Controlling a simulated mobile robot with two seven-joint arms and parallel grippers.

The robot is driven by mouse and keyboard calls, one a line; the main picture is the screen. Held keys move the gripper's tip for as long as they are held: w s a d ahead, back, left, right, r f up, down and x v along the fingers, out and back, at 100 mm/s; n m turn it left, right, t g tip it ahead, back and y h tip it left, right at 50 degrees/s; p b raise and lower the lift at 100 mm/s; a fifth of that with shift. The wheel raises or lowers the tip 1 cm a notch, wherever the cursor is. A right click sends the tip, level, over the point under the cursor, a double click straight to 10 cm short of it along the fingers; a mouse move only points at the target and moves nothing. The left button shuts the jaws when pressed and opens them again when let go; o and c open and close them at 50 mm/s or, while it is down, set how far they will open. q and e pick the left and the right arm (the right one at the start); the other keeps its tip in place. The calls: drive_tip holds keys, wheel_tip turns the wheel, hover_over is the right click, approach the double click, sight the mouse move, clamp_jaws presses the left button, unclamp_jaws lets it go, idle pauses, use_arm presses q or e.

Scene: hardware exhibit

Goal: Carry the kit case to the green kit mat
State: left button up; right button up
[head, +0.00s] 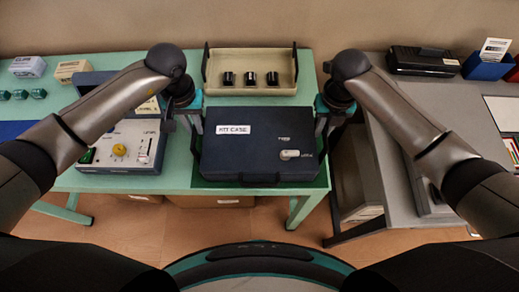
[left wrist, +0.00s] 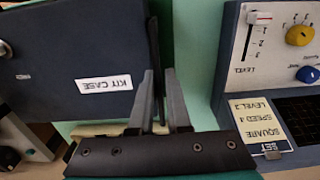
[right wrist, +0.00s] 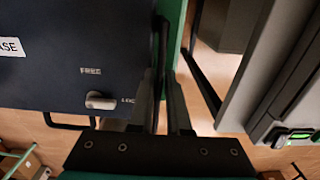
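The dark blue kit case (head: 258,150) lies flat, label up, over the front right of the green table. It also fills the left of both the left wrist view (left wrist: 60,75) and the right wrist view (right wrist: 75,55). A darker green mat (head: 312,185) shows as a strip along its front edge; the case hides the rest. I cannot tell whether the case touches it. My left gripper (head: 196,128) is shut on a thin dark bar at the case's left side. My right gripper (head: 323,124) is shut on a similar bar at its right side.
A beige tray (head: 250,90) with several black cylinders stands behind the case. A control box (head: 125,148) with a yellow knob stands close on the left. A grey table (head: 385,125) stands across a gap on the right, with a black device (head: 423,62) on it.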

use_arm(q)
drive_tip(key=o, duration=0.3)
use_arm(e)
drive_tip(key=o, duration=0.3)
drive_tip(key=shift+a+r, duration=0.1)
drive_tip(key=shift+r, duration=0.05)
use_arm(q)
wheel_tip(320, 180, up, 12)
drive_tip(key=shift+r, duration=0.1)
use_arm(e)
wheel_tip(320, 180, up, 12)
drive_tip(key=shift+f, duration=0.1)
idle(0.7)
